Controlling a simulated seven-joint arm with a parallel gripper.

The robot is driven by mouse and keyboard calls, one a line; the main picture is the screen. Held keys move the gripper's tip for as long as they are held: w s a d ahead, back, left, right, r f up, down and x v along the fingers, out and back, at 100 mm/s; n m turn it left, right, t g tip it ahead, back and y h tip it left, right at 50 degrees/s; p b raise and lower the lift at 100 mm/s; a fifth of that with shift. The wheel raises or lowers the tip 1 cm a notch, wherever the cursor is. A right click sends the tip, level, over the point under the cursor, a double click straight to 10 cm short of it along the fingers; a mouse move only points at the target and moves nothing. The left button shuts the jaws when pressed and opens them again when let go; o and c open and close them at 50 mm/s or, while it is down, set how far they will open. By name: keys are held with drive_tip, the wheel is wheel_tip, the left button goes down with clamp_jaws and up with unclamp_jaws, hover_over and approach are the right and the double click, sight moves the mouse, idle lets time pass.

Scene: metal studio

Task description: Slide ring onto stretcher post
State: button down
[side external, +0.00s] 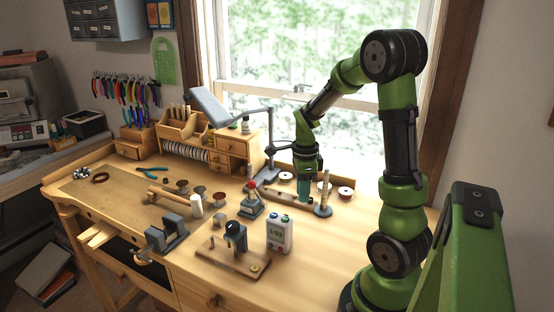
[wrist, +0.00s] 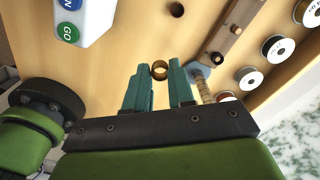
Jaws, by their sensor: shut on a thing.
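My gripper (side external: 304,200) has teal fingers and hangs over the bench, just left of the stretcher post (side external: 325,186). In the wrist view my gripper (wrist: 159,70) is shut on a small gold-brown ring (wrist: 159,74), held between the fingertips with its opening visible. The post is slender and upright on a grey base (side external: 323,210). In the wrist view the post (wrist: 207,92) shows as a stepped, banded shaft just right of the right finger, partly hidden by it. The ring is apart from the post and too small to make out in the side view.
A wooden bar (side external: 270,193) lies left of the post. Spools (side external: 346,192) stand behind and to the right. A white device (side external: 280,233) stands in front, and a red-topped item (side external: 251,198) to the left. A dark round thing (wrist: 177,10) lies ahead in the wrist view.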

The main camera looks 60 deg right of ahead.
drive_tip(key=w+r, duration=0.4)
drive_tip(key=w, duration=0.1)
drive_tip(key=w+r, duration=0.4)
drive_tip(key=w, duration=0.2)
drive_tip(key=w+r, duration=0.4)
drive_tip(key=w, duration=0.2)
drive_tip(key=shift+d+r, duration=0.2)
drive_tip(key=shift+r, duration=0.15)
drive_tip(key=shift+s+a+f, duration=0.1)
drive_tip(key=shift+s, duration=0.05)
drive_tip(key=shift+f, duration=2.35)
drive_tip(key=shift+f, duration=1.6)
